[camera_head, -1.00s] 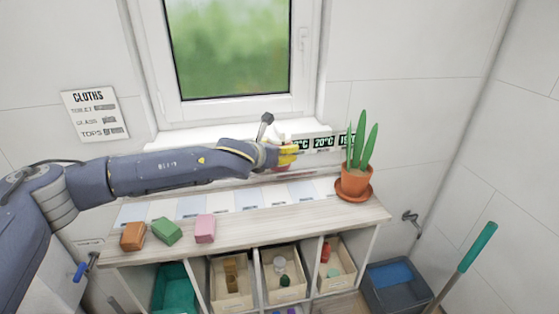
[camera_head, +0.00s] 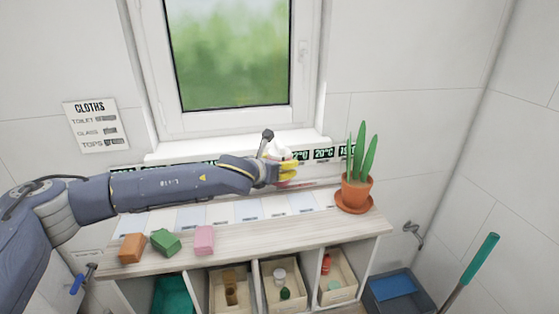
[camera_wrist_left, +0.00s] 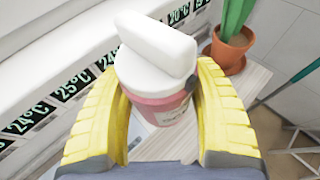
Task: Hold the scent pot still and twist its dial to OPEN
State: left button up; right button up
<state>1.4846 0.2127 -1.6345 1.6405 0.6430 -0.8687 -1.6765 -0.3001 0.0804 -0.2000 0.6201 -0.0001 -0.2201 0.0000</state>
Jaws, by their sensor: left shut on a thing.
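The scent pot has a pink body with a dark mark and a thick white top with a raised bar-shaped dial. In the left wrist view the scent pot (camera_wrist_left: 158,108) stands between the yellow fingers of my left gripper (camera_wrist_left: 160,125), which are shut on its sides. The white dial (camera_wrist_left: 155,42) is above the fingers and uncovered. In the head view my left gripper (camera_head: 287,172) is over the back of the cart top, and the pot's white top (camera_head: 280,148) shows just above it. Most of the pot's body is hidden there. My right gripper is in neither view.
A potted plant (camera_head: 356,190) stands right of the gripper on the cart top (camera_head: 250,234). Orange (camera_head: 132,247), green (camera_head: 165,242) and pink (camera_head: 204,239) blocks lie at front left. A strip of temperature labels (camera_head: 323,154) runs behind, below the window.

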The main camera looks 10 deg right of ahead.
pick_arm(q)
jog(key=shift+f, duration=8.6)
jog(key=shift+f, duration=0.35)
